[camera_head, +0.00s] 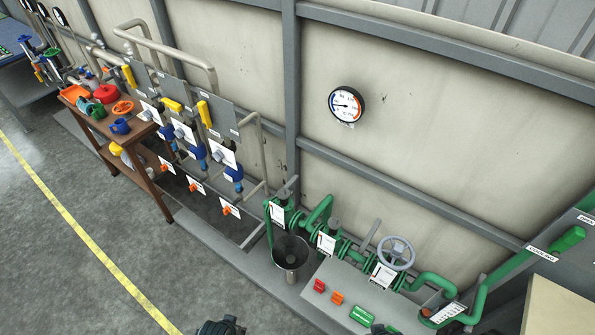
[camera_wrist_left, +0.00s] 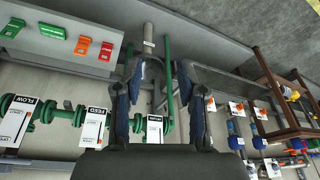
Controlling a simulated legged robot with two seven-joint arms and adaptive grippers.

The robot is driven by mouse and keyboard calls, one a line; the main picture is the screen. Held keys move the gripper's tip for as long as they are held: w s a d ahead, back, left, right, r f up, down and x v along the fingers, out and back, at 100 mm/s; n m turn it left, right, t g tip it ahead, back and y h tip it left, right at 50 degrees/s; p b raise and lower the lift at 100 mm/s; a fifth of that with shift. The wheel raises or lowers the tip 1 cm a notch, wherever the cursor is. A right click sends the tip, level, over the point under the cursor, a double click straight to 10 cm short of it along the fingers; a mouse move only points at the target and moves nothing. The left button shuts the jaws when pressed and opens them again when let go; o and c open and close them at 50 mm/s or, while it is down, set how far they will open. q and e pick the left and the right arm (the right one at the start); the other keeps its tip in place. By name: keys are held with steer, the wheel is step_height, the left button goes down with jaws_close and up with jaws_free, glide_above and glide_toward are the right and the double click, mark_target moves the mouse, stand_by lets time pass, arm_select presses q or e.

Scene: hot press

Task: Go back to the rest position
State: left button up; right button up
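The task names no object. In the left wrist view my left gripper (camera_wrist_left: 160,78) has its two dark fingers spread apart, with nothing between the tips. Behind the gap are a grey pipe end and green piping. In the head view only a black top part of my arm or gripper (camera_head: 220,327) shows at the bottom edge, and its fingers cannot be made out there. My right gripper is in neither view.
Green piping (camera_head: 318,212) with a grey handwheel (camera_head: 397,252) runs along the wall. A brown table (camera_head: 145,178) holds colored items. The floor left of the yellow line is clear.

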arm_select(q)
steer(key=s+f+g+b, duration=0.1)
steer(key=s+f+b, duration=0.15)
steer(key=f, duration=1.25)
steer(key=s+f+b, duration=0.2)
steer(key=s+f, duration=0.1)
steer(key=f, duration=1.3)
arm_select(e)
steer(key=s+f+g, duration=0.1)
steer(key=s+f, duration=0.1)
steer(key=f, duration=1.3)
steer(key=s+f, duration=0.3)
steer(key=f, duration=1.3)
arm_select(q)
steer(key=s+a+f+g+b, duration=0.1)
steer(key=s+a+f+b, duration=0.2)
steer(key=s+f, duration=1.2)
steer(key=shift+b, duration=0.35)
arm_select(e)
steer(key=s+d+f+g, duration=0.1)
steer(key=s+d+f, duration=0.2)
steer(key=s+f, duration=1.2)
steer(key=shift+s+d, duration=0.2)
